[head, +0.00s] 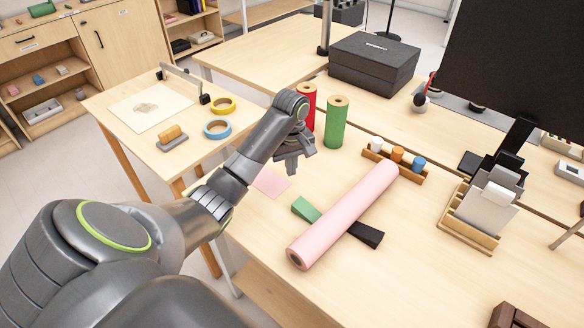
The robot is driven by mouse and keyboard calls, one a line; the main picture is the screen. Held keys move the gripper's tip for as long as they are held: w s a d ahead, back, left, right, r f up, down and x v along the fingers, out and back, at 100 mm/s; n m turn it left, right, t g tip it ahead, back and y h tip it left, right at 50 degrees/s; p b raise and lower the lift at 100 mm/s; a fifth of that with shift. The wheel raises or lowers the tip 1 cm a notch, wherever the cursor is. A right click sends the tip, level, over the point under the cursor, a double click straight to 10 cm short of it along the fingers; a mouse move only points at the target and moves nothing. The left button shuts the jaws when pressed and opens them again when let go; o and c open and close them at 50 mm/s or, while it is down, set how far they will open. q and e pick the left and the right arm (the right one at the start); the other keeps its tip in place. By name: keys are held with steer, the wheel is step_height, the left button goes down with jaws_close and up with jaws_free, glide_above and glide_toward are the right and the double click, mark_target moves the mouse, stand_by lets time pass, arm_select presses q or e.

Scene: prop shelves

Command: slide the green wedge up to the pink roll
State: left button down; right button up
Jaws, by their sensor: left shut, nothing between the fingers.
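The pink roll (345,215) lies slantwise on the wooden table, its near end at the lower left. The green wedge (306,209) lies at the left side of the roll, close to it; I cannot tell whether they touch. A black wedge (367,235) lies at the opposite side of the roll. My left gripper (292,170) is shut and empty, pointing down beyond the green wedge, near a flat pink sheet (271,182). It is apart from the wedge and the roll. My right gripper is not in view.
A red roll (307,106) and a green roll (336,122) stand upright behind my left gripper. A wooden rack (380,168) with small jars stands beyond the pink roll's far end. A wooden card holder (468,222) stands at right.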

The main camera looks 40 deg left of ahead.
mark_target(296, 199)
arm_select(q)
step_height(296, 199, down, 5)
steer(key=shift+f, duration=0.1)
steer(key=d, duration=0.1)
steer(key=s, duration=0.1)
steer(key=d+p, duration=0.1)
steer(key=shift+s+d+f, duration=0.25)
steer(key=shift+d+f, duration=0.05)
steer(key=shift+s+d, duration=0.2)
steer(key=shift+d, duration=0.1)
steer(key=shift+s+d, duration=0.1)
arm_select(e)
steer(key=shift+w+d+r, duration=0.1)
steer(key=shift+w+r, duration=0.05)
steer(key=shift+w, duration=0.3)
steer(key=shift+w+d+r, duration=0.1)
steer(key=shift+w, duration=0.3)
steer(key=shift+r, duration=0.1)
